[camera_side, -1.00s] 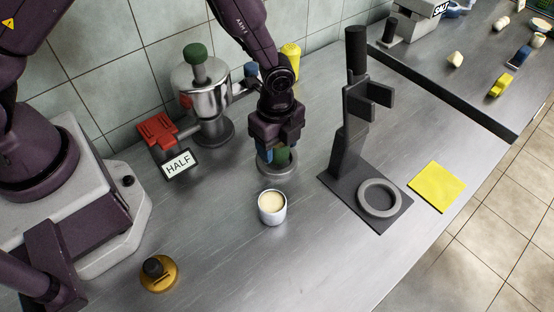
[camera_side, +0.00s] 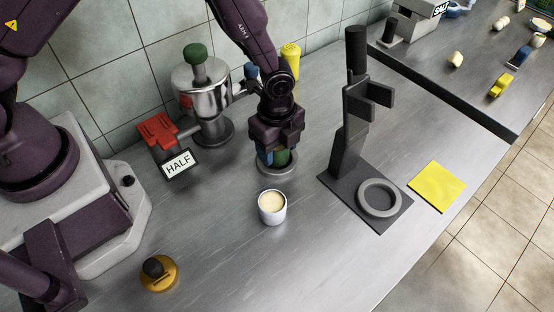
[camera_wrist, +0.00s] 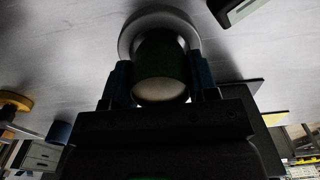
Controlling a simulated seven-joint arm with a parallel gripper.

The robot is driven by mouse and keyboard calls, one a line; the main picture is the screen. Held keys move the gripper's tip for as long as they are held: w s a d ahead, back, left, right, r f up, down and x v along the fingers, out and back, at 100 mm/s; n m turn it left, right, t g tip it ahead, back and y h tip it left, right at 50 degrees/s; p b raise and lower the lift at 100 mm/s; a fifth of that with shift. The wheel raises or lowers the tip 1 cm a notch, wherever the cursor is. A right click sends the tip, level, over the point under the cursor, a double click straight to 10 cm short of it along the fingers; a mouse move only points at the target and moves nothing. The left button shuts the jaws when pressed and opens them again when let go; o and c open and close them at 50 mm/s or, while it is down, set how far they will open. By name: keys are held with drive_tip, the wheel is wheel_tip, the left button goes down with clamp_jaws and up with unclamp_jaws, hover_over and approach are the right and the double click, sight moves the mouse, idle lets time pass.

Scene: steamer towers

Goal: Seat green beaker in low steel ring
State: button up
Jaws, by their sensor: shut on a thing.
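The green beaker (camera_side: 283,158) is upright between the blue fingers of my gripper (camera_side: 274,157), which is shut on it. In the wrist view the beaker (camera_wrist: 160,65) sits between both fingertips, its pale end facing the camera. A grey ring (camera_side: 262,168) lies on the counter around the beaker's lower end; it also shows in the wrist view (camera_wrist: 130,35). I cannot tell whether the beaker's bottom touches the counter. Another low grey ring (camera_side: 364,204) lies flat and empty on the base of the dark stand (camera_side: 352,140), to the right.
A cup with cream-coloured contents (camera_side: 272,215) stands just in front of my gripper. A steel vessel with a green knob (camera_side: 209,112) and a HALF sign (camera_side: 178,164) are left. A yellow square (camera_side: 437,187) lies right of the stand. The front counter is mostly clear.

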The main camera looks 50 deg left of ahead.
drive_tip(key=shift+f, duration=0.55)
idle(0.4)
drive_tip(key=o, duration=1.4)
drive_tip(key=shift+o, duration=0.2)
drive_tip(key=shift+r, duration=0.15)
wheel_tip(320, 180, up, 13)
